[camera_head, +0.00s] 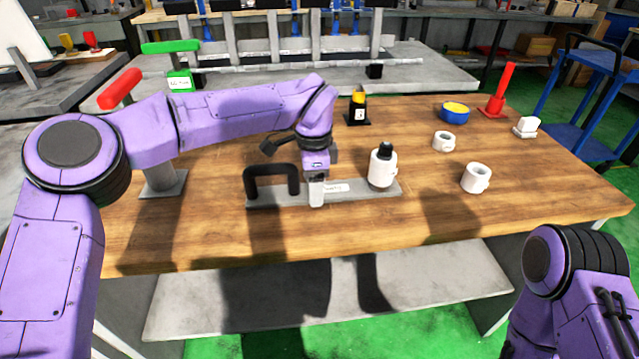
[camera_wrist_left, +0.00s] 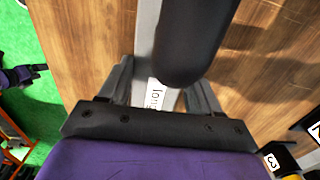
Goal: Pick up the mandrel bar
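A long grey bar (camera_head: 270,197) with a black arched handle (camera_head: 270,176) near its left end lies on the wooden table; it looks like the mandrel bar. A white cylinder with a black top (camera_head: 382,168) stands at its right part. My left gripper (camera_head: 316,192) points down over the middle of the bar, right of the handle. In the left wrist view its fingers (camera_wrist_left: 160,92) stand apart on either side of the grey bar (camera_wrist_left: 147,28), with a printed label between them. The handle (camera_wrist_left: 195,38) hides part of the bar there. My right gripper is out of view; only my right arm shows.
Two white rings (camera_head: 476,178) (camera_head: 444,141), a blue bowl (camera_head: 454,112) and a red post (camera_head: 502,92) stand to the right. A black holder (camera_head: 358,113) stands behind. A red-handled stand (camera_head: 162,180) is at the left. The front right tabletop is clear.

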